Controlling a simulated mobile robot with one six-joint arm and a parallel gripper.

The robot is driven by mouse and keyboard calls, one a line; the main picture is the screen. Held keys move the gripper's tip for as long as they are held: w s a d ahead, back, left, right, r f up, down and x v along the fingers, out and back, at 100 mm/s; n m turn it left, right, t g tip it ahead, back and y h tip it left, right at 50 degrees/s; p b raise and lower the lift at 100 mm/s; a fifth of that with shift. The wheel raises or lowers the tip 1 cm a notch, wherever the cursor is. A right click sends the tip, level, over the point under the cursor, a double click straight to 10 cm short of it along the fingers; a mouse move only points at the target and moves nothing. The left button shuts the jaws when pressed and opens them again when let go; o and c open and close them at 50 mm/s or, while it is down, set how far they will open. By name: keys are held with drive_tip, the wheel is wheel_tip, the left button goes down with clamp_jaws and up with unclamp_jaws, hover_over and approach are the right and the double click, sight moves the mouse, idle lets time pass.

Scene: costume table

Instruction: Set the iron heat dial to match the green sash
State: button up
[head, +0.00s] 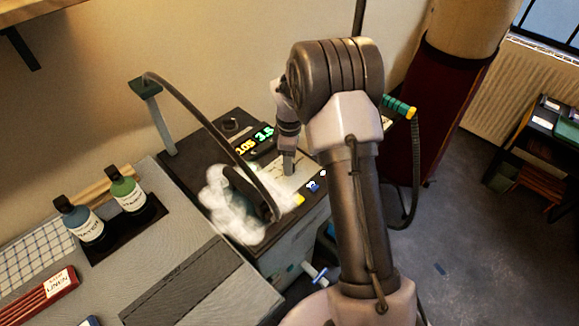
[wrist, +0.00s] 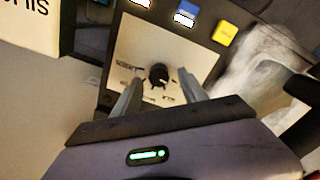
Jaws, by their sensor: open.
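In the wrist view a small round black dial (wrist: 158,75) sits on a cream panel with small printed marks around it; the lettering is too small to read. My gripper (wrist: 160,90) is open, with one finger on each side of the dial and apart from it. In the head view my gripper (head: 289,166) points down over the cream panel (head: 301,178) of the dark-topped iron station, and my arm hides part of it. The dial is hidden there. No green sash can be made out for certain.
Green and yellow digits (head: 254,141) glow behind the panel. White steam (head: 232,208) rises around the iron at left, under a curved hose. Two bottles (head: 127,192) stand on the left table.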

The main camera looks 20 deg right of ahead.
drive_tip(key=shift+f, duration=0.65)
clamp_jaws()
drive_tip(key=shift+w, duration=0.1)
